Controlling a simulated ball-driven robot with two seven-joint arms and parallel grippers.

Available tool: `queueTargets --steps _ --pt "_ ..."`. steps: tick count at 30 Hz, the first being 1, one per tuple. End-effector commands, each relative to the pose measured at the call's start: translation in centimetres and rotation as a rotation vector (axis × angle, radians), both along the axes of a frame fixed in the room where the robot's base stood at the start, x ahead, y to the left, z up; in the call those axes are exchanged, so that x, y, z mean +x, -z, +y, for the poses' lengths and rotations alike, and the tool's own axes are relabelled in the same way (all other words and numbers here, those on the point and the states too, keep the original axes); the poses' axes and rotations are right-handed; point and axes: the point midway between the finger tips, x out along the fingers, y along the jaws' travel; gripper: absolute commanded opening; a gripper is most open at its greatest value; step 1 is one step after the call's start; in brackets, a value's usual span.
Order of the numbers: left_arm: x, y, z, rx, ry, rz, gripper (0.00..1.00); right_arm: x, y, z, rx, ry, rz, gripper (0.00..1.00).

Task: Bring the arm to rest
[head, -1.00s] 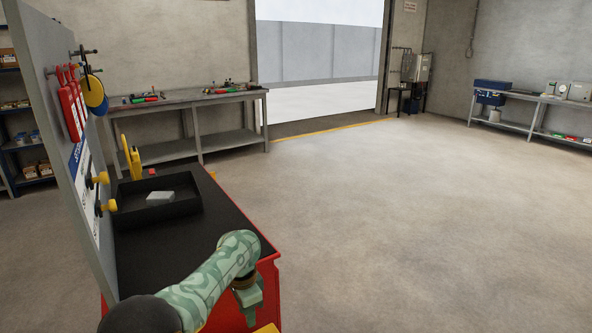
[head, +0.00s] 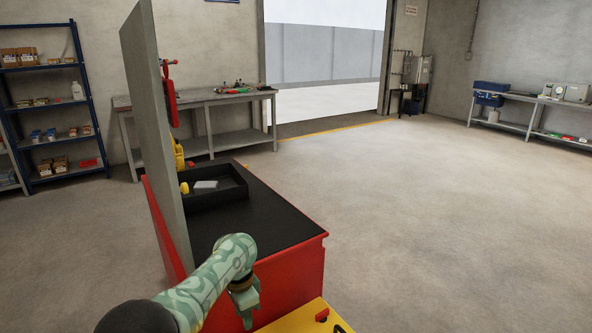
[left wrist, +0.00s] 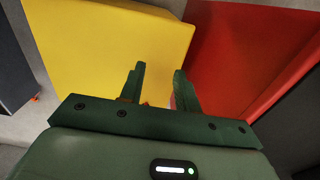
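My left arm, patterned green, comes in at the bottom left of the head view. Its gripper (head: 245,300) hangs pointing down in front of the red cabinet (head: 290,278) with a black top. In the left wrist view the two dark green fingers (left wrist: 160,78) stand apart, and I see nothing held between them. Beyond them are a yellow surface (left wrist: 100,45) and a red surface (left wrist: 235,50). My right gripper is not in view.
A grey upright panel (head: 150,110) stands along the cabinet's left side. A black tray (head: 225,192) with a pale block lies on top. A yellow surface (head: 295,318) is close at the bottom. Open floor (head: 430,220) spreads to the right.

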Motion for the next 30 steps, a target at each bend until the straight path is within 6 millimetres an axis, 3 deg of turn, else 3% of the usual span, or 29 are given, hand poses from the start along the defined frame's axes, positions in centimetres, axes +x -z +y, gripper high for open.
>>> queueTargets --steps 11,16,20,23,26,30 --pt "-3.0 6.9 1.0 -0.011 -0.092 0.014 0.33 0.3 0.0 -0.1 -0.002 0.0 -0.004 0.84" --pt "-5.9 12.0 1.8 -0.015 -0.162 0.02 0.33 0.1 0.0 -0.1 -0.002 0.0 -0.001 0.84" --pt "-9.4 17.1 2.8 -0.015 -0.232 0.024 0.33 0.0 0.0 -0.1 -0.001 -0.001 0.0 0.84" --pt "-13.6 21.9 3.9 -0.011 -0.298 0.028 0.33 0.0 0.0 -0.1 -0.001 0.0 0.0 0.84" --pt "-19.8 27.5 5.3 -0.003 -0.378 0.027 0.33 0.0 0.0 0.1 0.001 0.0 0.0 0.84" --pt "-30.7 34.1 7.7 0.011 -0.483 0.017 0.33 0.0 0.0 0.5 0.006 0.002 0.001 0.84"
